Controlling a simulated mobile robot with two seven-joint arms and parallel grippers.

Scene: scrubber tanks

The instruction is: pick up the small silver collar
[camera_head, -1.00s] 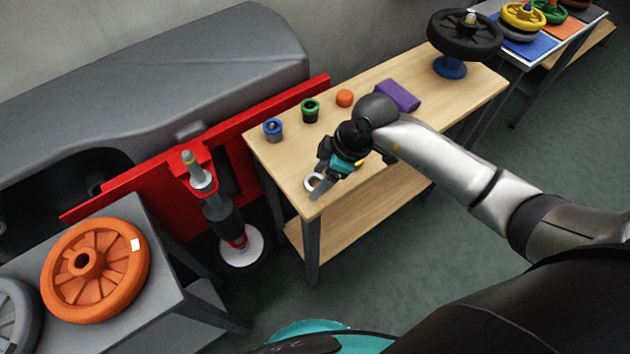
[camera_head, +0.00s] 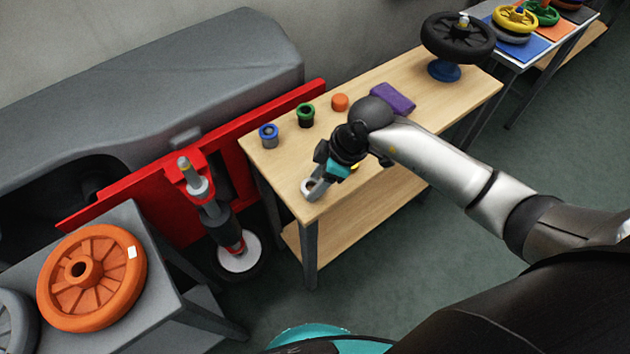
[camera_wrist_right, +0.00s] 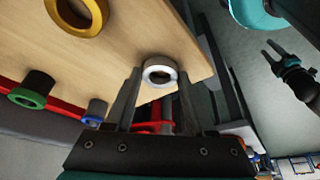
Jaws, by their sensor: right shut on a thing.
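The small silver collar (camera_head: 308,184) is at the near left corner of the wooden table. In the right wrist view the collar (camera_wrist_right: 160,72) sits between my right fingertips, its round hole facing the camera. My right gripper (camera_head: 311,189) is shut on it; the fingers also show in the wrist view (camera_wrist_right: 160,78). I cannot tell any gap between collar and tabletop. My left gripper (camera_wrist_right: 273,49) shows only in the wrist view, at the upper right, away from the table, with its fingers apart and empty.
On the wooden table (camera_head: 345,197) stand a blue collar (camera_head: 268,136), a green collar (camera_head: 306,115), an orange piece (camera_head: 340,102), a purple block (camera_head: 393,98) and a black wheel (camera_head: 457,38) on a blue stand. A yellow ring (camera_wrist_right: 78,14) lies near my right gripper.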

